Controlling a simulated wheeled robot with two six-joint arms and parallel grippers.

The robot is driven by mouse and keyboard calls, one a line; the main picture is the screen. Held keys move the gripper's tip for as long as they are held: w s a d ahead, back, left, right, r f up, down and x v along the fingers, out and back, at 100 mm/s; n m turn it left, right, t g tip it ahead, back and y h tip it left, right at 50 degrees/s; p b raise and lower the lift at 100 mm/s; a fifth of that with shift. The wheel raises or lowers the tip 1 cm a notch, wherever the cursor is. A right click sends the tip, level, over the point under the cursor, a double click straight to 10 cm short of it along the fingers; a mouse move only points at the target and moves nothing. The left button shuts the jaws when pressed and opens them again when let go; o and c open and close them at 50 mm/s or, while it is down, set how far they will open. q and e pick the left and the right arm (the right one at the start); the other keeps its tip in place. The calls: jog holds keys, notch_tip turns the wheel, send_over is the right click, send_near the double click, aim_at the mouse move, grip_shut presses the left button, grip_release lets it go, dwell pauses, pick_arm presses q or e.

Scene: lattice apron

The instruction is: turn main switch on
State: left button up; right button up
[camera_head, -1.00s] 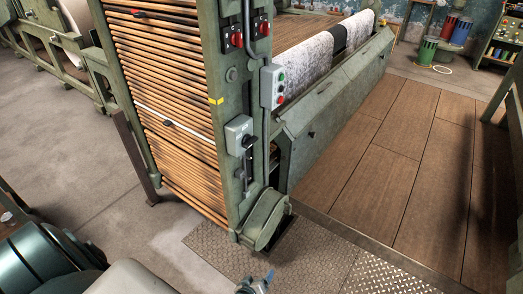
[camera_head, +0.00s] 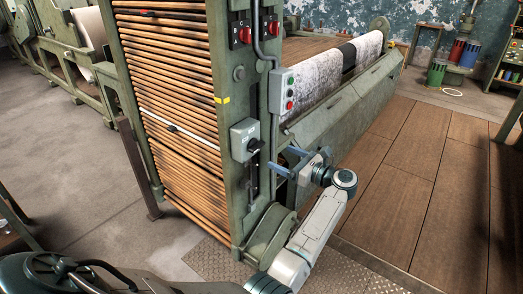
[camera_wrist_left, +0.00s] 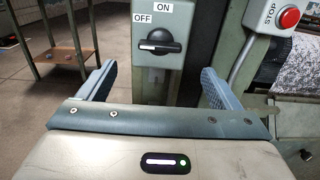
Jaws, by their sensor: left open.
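The main switch is a grey box with a black rotary handle (camera_head: 253,145) on the green machine post. In the left wrist view the handle (camera_wrist_left: 158,46) lies horizontal, its white mark toward the OFF label at left; ON is above. My left gripper (camera_head: 280,160) is open and empty, to the right of the switch and pointing at the post. In the left wrist view its two fingers (camera_wrist_left: 158,80) stand wide apart, one to each side of the handle in the picture, with a gap before it. My right gripper is not in view.
A button box with a red STOP button (camera_wrist_left: 289,18) is right of the switch; the box (camera_head: 281,92) also shows in the head view. Red switches (camera_head: 245,35) sit higher on the post. A rack of wooden rods (camera_head: 170,110) is at left. Brown floor (camera_head: 430,180) is open at right.

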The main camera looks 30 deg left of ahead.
aim_at(260, 147)
pick_arm(q)
jog(key=a, duration=0.3)
jog(key=a+p, duration=0.1)
jog(key=a, duration=0.2)
jog(key=a+p, duration=0.1)
jog(key=a, duration=0.2)
jog(key=shift+w+a, duration=0.25)
jog(key=shift+w, duration=0.1)
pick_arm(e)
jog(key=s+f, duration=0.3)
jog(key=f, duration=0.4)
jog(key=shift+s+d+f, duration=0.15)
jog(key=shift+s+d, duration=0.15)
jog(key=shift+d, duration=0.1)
